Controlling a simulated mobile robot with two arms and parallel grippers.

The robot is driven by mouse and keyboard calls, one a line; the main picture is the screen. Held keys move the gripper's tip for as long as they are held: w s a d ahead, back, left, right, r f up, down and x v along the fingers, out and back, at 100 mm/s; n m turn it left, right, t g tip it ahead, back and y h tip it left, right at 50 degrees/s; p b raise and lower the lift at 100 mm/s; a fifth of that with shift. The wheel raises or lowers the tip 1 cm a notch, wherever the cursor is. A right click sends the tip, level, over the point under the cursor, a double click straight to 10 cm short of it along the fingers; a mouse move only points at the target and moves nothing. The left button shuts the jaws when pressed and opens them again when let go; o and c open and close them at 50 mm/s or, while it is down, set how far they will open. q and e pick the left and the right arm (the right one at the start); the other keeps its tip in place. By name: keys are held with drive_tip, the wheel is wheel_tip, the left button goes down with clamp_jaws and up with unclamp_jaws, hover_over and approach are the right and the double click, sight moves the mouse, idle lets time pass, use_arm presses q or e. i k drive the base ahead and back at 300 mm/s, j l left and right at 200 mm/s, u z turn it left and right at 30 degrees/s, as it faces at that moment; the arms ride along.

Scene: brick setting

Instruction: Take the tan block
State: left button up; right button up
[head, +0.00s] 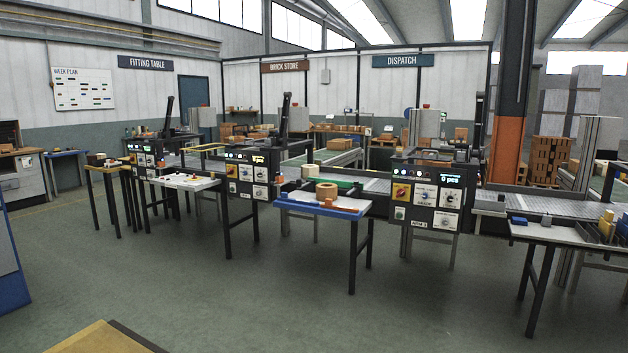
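I cannot tell for sure which piece is the tan block; the small parts are far off. A tan, rounded piece (326,191) stands on the blue-edged table (310,206) in the middle of the head view. A pale cream block (310,170) is just behind it, by a green piece. Another small light tan piece (101,156) is on the yellow-edged table (97,169) at the left. Neither of my grippers is in view.
A row of stations with control panels (427,195) and conveyors (515,203) crosses the middle. A white-topped table (180,183) stands left of centre. A yellow-tan surface (100,340) is close at the bottom left. The green floor (270,290) in front is mostly clear.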

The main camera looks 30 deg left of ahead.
sight(323, 190)
drive_tip(key=i+j+u, duration=0.65)
drive_tip(key=i, duration=0.35)
drive_tip(key=i+j+u, duration=0.35)
drive_tip(key=i, duration=0.15)
drive_tip(key=i+u, duration=0.3)
drive_tip(key=i, duration=0.25)
drive_tip(key=i+z, duration=0.2)
drive_tip(key=i, duration=0.35)
drive_tip(key=i+j+z, duration=0.15)
drive_tip(key=i, duration=0.4)
drive_tip(key=i+j+z, duration=0.2)
drive_tip(key=i, duration=0.35)
